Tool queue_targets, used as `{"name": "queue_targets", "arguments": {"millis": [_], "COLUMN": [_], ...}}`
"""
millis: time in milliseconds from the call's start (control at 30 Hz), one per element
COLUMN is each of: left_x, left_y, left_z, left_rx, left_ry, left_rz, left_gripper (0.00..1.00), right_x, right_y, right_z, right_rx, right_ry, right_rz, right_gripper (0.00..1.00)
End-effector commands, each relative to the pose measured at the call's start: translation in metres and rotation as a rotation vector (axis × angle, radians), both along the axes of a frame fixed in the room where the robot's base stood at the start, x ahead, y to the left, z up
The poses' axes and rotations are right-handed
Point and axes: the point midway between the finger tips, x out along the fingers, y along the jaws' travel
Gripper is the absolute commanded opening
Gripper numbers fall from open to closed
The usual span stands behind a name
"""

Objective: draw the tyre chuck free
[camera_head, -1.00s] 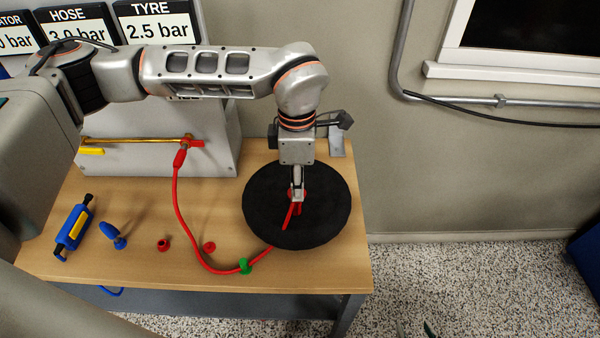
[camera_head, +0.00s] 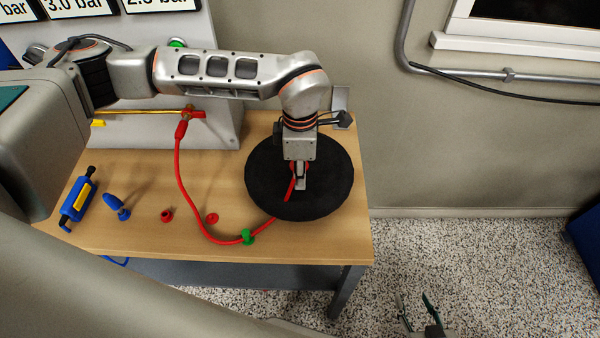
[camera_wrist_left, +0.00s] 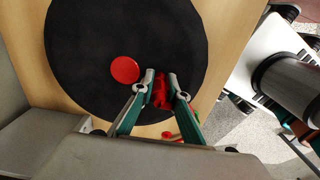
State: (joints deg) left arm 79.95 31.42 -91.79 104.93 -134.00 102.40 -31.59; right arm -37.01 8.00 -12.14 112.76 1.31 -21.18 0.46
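The red tyre chuck (camera_wrist_left: 161,92) is between the fingers of my left gripper (camera_wrist_left: 162,76), above the black wheel (camera_wrist_left: 85,40). The fingers look closed on its sides. In the head view my left gripper (camera_head: 301,182) points down over the wheel (camera_head: 335,190) and partly hides the chuck. A red hose (camera_head: 180,185) runs to it across the bench. A red disc (camera_wrist_left: 125,70) shows on the wheel, apart from the chuck. Whether the chuck still touches the wheel's valve is hidden. My right gripper (camera_head: 420,312) is at the bottom edge, fingers spread, empty.
A green clip (camera_head: 247,237) sits on the hose. Two small red parts (camera_head: 167,215), a blue part (camera_head: 117,205) and a blue-yellow tool (camera_head: 78,201) lie on the wooden bench (camera_head: 135,240). A grey panel (camera_head: 215,135) stands behind.

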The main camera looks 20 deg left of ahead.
Motion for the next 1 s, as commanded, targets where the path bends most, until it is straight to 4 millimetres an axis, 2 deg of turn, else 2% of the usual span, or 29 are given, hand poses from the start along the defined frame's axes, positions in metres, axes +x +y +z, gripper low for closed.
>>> {"name": "queue_targets", "arguments": {"millis": [33,67,100,367,1000], "left_x": [0.0,0.0,0.0,0.0,0.0], "left_y": [0.0,0.0,0.0,0.0,0.0], "left_z": [0.0,0.0,0.0,0.003,0.026], "left_rx": [0.0,0.0,0.0,0.0,0.0], "left_ry": [0.0,0.0,0.0,-0.001,-0.001], "left_rz": [0.0,0.0,0.0,0.0,0.0], "left_gripper": [0.11,0.04,0.0,0.0,0.0], "right_x": [0.0,0.0,-0.001,0.0,0.004], "right_y": [0.0,0.0,0.0,0.0,0.0], "right_z": [-0.001,-0.001,-0.001,0.0,0.02], "right_rx": [0.0,-0.001,-0.001,-0.001,0.0], "right_ry": [0.001,0.002,0.002,0.002,-0.012], "right_rz": [0.0,0.0,0.0,0.0,-0.001], "right_gripper": [0.4,0.4,0.4,0.4,0.4]}}
